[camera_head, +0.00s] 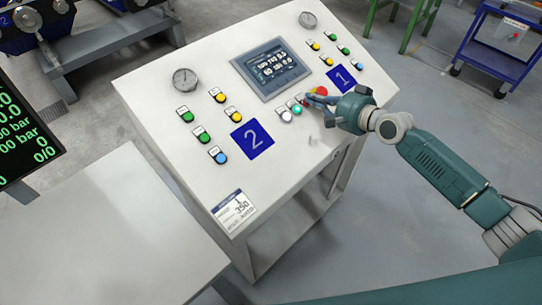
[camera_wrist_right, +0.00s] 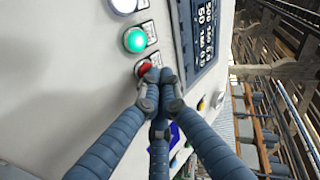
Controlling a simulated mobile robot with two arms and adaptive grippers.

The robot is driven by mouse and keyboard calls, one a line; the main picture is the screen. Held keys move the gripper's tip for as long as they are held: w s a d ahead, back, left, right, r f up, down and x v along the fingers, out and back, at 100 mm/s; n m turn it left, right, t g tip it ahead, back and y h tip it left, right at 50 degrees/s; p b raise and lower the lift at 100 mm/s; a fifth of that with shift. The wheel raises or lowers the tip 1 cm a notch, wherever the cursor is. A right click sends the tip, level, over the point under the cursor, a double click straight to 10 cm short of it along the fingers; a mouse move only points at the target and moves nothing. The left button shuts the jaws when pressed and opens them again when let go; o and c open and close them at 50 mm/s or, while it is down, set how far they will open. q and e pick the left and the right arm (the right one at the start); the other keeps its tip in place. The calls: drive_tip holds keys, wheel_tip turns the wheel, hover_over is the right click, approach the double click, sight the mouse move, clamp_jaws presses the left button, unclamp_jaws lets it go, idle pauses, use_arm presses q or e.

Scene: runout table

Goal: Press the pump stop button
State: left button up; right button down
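A small red button (camera_wrist_right: 145,68) sits on the white control panel (camera_head: 160,105), in a row with a lit green button (camera_wrist_right: 134,40) and a white button (camera_wrist_right: 123,5). In the head view the green button (camera_head: 297,109) and white button (camera_head: 286,116) show, while my fingers largely cover the red one. My right gripper (camera_head: 314,101) has its fingers drawn together with nothing between them. In the wrist view its fingertips (camera_wrist_right: 153,77) are at the red button and overlap its edge; I cannot tell whether they touch it. The button labels are too small to read. My left gripper is out of view.
A larger red mushroom button (camera_head: 321,91) is close beside my right gripper. A display screen (camera_head: 271,68) lies above the button row. Blue plates 2 (camera_head: 252,140) and 1 (camera_head: 341,79), gauges and several coloured buttons share the panel. A grey table (camera_head: 115,235) stands left.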

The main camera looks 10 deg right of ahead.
drive_tip(key=shift+f, duration=0.15)
drive_tip(key=shift+s+d+r+p, duration=0.1)
drive_tip(key=shift+s+r+p, duration=0.05)
drive_tip(key=shift+r+p, duration=0.3)
drive_tip(key=shift+s+d+r+p, duration=0.1)
drive_tip(key=shift+s+r+p, duration=0.05)
drive_tip(key=shift+r+p, duration=0.2)
drive_tip(key=shift+r, duration=0.15)
drive_tip(key=r+p, duration=0.1)
drive_tip(key=s+d+r+p, duration=0.1)
drive_tip(key=r+p, duration=0.1)
drive_tip(key=s+r+p, duration=0.1)
drive_tip(key=r, duration=0.1)
drive_tip(key=shift+d+r+p, duration=0.15)
drive_tip(key=shift+d+p, duration=0.1)
drive_tip(key=shift+p, duration=0.15)
idle(0.9)
